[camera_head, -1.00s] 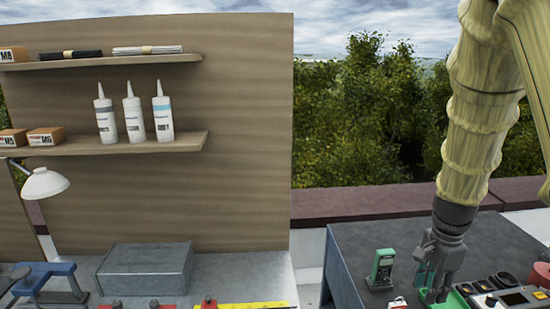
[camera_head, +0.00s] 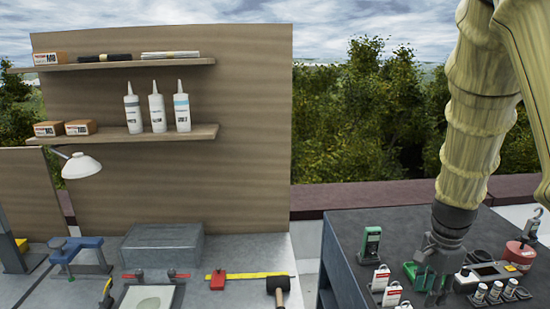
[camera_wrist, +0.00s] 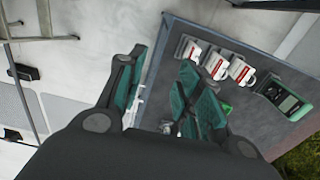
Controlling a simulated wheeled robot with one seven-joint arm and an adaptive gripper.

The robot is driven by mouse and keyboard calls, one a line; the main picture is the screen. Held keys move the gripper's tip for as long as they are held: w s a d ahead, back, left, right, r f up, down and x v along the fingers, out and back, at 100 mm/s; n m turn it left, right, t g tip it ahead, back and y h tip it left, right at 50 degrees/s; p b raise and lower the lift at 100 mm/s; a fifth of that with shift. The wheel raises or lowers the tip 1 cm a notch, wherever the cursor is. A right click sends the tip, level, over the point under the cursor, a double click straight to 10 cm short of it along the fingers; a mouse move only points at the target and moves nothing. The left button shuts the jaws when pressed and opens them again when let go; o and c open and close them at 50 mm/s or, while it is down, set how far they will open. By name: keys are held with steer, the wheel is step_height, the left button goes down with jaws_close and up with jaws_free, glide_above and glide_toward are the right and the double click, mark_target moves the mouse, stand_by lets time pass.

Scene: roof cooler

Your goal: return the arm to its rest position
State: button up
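My gripper (camera_head: 432,280) hangs down from my arm over the dark table (camera_head: 345,228) at the right of the head view. In the wrist view my gripper (camera_wrist: 160,95) shows two green-padded fingers set apart with a gap between them. Nothing shows between the fingers. The gripper is above the table's edge in the wrist view, and parts of the table lie behind the fingers.
A workbench (camera_head: 210,270) with a lamp (camera_head: 81,166), grey box (camera_head: 161,246) and hammer (camera_head: 278,288) stands left.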

steer(key=s+a+f+n+h+b, duration=0.1)
steer(key=s+a+f+n+b, duration=0.25)
steer(key=f, duration=1.25)
steer(key=s+d+f+n+h+b, duration=0.15)
steer(key=s+f+n, duration=0.4)
steer(key=f, duration=0.95)
steer(key=s+a+f+n+y+b, duration=0.1)
steer(key=s+a+f+n+b, duration=0.1)
steer(key=s+a+f, duration=0.3)
steer(key=s+a+f+n+y+b, duration=0.1)
steer(key=s+a+f+n, duration=0.4)
steer(key=s+f, duration=0.8)
steer(key=shift+s+a+f+b, duration=0.2)
steer(key=shift+a+f+b, duration=0.35)
steer(key=shift+a+b, duration=0.2)
steer(key=shift+o, duration=0.5)
steer(key=shift+s+a+f+n+y, duration=0.1)
steer(key=shift+s+a+n+y, duration=0.05)
steer(key=shift+s+n+y, duration=0.15)
steer(key=shift+w, duration=0.1)
steer(key=shift+c, duration=0.4)
